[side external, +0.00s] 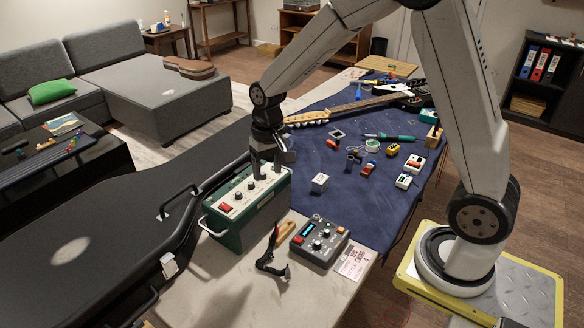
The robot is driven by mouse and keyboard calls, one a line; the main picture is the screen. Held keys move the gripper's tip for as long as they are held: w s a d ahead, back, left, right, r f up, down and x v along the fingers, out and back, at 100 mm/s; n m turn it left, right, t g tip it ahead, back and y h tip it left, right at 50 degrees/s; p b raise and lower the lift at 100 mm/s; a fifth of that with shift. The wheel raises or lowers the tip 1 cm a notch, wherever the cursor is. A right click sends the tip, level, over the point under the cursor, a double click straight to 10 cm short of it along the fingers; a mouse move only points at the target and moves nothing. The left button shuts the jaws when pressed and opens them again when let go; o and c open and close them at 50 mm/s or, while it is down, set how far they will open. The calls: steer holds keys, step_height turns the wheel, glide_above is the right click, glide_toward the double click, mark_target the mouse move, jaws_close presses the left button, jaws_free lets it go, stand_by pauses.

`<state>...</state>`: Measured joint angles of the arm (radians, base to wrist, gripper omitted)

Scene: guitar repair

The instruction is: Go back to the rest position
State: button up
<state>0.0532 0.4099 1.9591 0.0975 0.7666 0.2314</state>
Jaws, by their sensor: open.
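My gripper (265,170) points down at the end of my arm, just over the back right part of the top panel of a green and cream box with knobs (247,196). Its fingers are small and dark in this view. I cannot tell whether the fingertips touch the panel. No object shows between them.
A grey pedal (319,243) and a black clamp (272,252) lie in front of the box. A white cube (320,183) and several small pedals lie on the blue cloth (345,208). A guitar (360,103) lies behind. A black case (95,235) is at left.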

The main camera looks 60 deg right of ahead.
steer(key=s+a+n+t, duration=0.1)
steer(key=s+n, duration=0.3)
steer(key=s, duration=0.9)
steer(key=shift+s+f+t+h, duration=0.2)
steer(key=shift+t+h, duration=0.2)
steer(key=shift+t, duration=0.3)
steer(key=shift+w, duration=0.1)
stand_by(0.3)
